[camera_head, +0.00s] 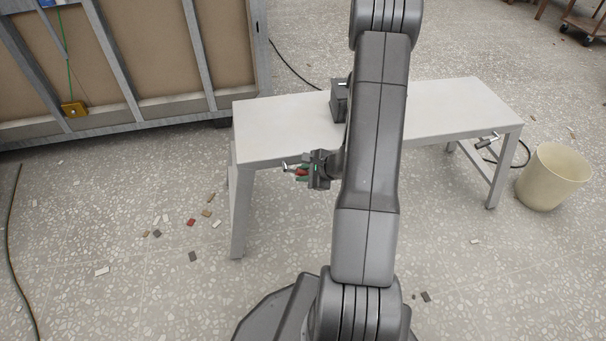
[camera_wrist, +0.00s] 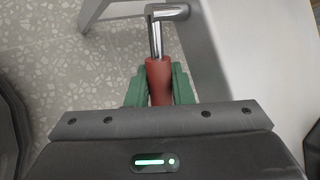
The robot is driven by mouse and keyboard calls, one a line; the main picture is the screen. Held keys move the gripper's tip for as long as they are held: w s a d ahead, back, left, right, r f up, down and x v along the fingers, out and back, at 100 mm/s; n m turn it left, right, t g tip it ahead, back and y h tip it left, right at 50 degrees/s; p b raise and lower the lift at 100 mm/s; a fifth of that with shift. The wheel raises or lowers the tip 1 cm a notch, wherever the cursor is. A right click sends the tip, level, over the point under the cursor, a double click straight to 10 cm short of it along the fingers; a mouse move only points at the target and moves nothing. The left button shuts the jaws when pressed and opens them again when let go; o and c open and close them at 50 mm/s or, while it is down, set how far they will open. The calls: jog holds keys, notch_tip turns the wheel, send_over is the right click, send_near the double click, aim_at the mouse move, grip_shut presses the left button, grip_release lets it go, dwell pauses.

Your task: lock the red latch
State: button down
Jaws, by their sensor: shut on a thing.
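The red latch (camera_head: 300,173) is at the front left side of the white bench, below the bench top. In the wrist view, its red grip (camera_wrist: 159,78) is held between two green fingers, and a shiny metal rod (camera_wrist: 156,38) comes out of the grip and bends to the right at its far end. My gripper (camera_head: 304,171) is shut on the red grip; it also shows in the wrist view (camera_wrist: 160,90). My arm covers the middle of the bench in the head view. Where the rod meets the bench is hard to make out.
The white bench (camera_head: 285,127) has a dark block (camera_head: 339,101) on top. A second handle with a dark grip (camera_head: 484,143) is at its right end, near a beige bin (camera_head: 553,178). A framed panel (camera_head: 110,60) stands back left. Small chips litter the floor.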

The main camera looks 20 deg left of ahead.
dwell(0.3)
jog(key=c, duration=1.3)
grip_release()
jog(key=shift+w+r, duration=0.1)
